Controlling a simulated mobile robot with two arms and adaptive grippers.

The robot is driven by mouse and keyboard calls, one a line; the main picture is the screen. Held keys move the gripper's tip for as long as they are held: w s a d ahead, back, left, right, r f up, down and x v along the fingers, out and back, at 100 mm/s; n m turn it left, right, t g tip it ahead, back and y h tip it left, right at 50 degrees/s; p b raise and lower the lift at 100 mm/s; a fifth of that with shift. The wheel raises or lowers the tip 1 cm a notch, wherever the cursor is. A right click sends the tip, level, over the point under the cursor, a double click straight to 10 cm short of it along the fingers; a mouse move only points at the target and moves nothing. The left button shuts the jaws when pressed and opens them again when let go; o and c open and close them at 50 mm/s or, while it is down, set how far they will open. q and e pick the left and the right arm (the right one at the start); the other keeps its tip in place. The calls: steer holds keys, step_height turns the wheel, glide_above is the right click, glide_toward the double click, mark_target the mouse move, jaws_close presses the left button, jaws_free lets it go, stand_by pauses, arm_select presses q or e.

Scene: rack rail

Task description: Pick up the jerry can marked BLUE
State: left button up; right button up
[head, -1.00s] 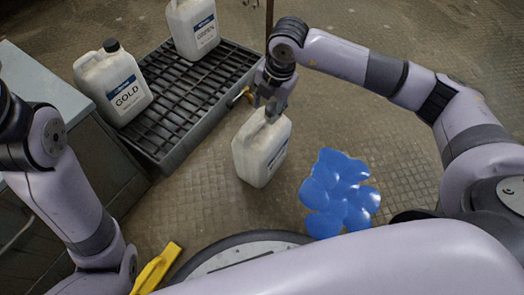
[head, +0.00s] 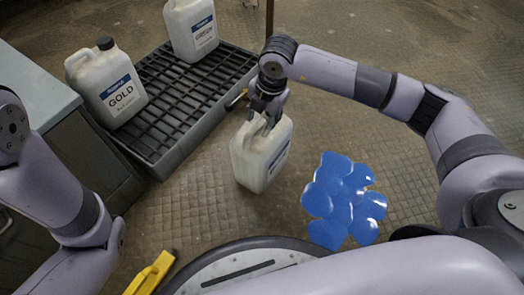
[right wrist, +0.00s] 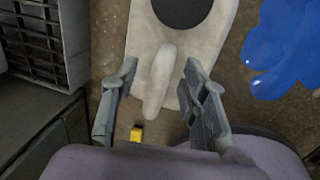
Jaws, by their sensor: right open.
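A whitish jerry can (head: 258,160) stands upright on the floor beside the grate, its label facing right and too oblique to read. My right gripper (head: 268,118) is above its top, with open fingers. In the right wrist view, the can's handle (right wrist: 160,85) lies between the spread fingers of the right gripper (right wrist: 158,112), with a gap on each side; the black cap (right wrist: 182,8) is farther up. A can marked GOLD (head: 112,92) and another can (head: 190,30), its name unclear, stand on the grate. My left arm shows at left, its gripper out of frame.
The black slatted grate tray (head: 165,105) lies left of the floor can. A shiny blue spill-like patch (head: 345,200) lies on the floor to its right. A grey cabinet (head: 35,95) stands at the left. A thin brown post (head: 269,18) rises behind the gripper.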

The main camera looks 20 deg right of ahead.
jaws_close()
stand_by(0.4)
stand_by(0.5)
steer(key=shift+w+r, duration=0.1)
steer(key=shift+r, duration=0.1)
